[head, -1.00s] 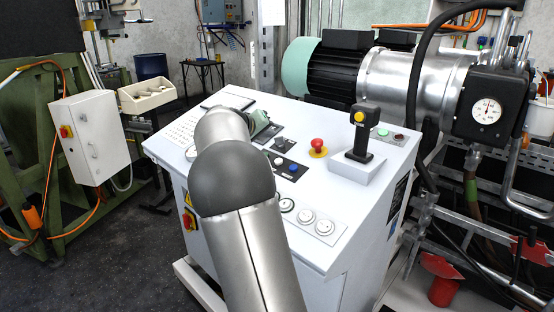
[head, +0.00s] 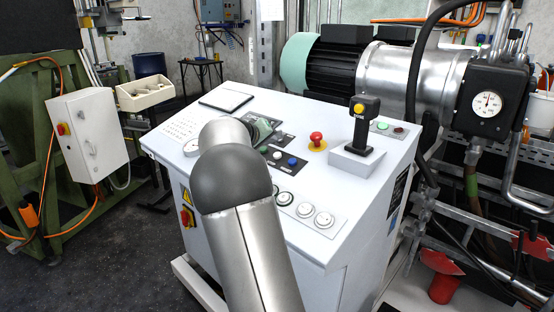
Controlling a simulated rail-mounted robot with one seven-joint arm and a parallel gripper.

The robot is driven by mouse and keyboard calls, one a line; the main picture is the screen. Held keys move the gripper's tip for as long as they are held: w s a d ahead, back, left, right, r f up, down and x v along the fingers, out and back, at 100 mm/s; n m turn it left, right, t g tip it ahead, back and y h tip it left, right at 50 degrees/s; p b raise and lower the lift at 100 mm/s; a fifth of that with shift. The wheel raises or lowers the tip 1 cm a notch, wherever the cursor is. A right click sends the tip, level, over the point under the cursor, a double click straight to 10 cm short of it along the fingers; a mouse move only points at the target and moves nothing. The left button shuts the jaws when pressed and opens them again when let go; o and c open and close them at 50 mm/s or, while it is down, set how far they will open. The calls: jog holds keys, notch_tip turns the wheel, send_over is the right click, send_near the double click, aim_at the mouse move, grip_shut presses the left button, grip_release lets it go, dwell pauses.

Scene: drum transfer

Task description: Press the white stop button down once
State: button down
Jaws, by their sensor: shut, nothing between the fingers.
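The sloped white console (head: 215,245) stands in front of me. On it a small black plate carries a green button (head: 264,150), a small white button (head: 277,155) and a blue button (head: 292,161). I cannot read which white button is the stop button.
A red mushroom button (head: 317,140) on a yellow base and a black joystick (head: 360,130) stand right of the small buttons. A motor (head: 335,70) stands behind the console.

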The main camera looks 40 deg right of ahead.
aim_at(279, 152)
jog(key=shift+d+f+b, duration=0.25)
jog(key=shift+f+b, duration=0.3)
jog(key=shift+f, duration=0.2)
jog(key=shift+d+f+b, duration=0.25)
jog(key=shift+f+b, duration=0.25)
jog(key=shift+f, duration=0.25)
dwell(0.8)
jog(key=shift+d+f+b, duration=0.1)
jog(key=shift+f+b, duration=0.3)
jog(key=shift+b, duration=0.25)
jog(key=shift+d+f+b, duration=0.15)
jog(key=shift+f+b, duration=0.3)
dwell(0.4)
jog(key=shift+w+r, duration=0.1)
jog(key=shift+r, duration=0.05)
dwell(0.3)
jog(key=shift+a+r, duration=0.3)
jog(key=shift+r, duration=0.45)
jog(key=shift+p, duration=0.3)
jog(key=r, duration=0.1)
jog(key=a+r+p, duration=0.1)
jog(key=r, duration=0.1)
jog(key=r+p, duration=0.1)
jog(key=shift+a+r, duration=0.3)
jog(key=shift+r, duration=0.05)
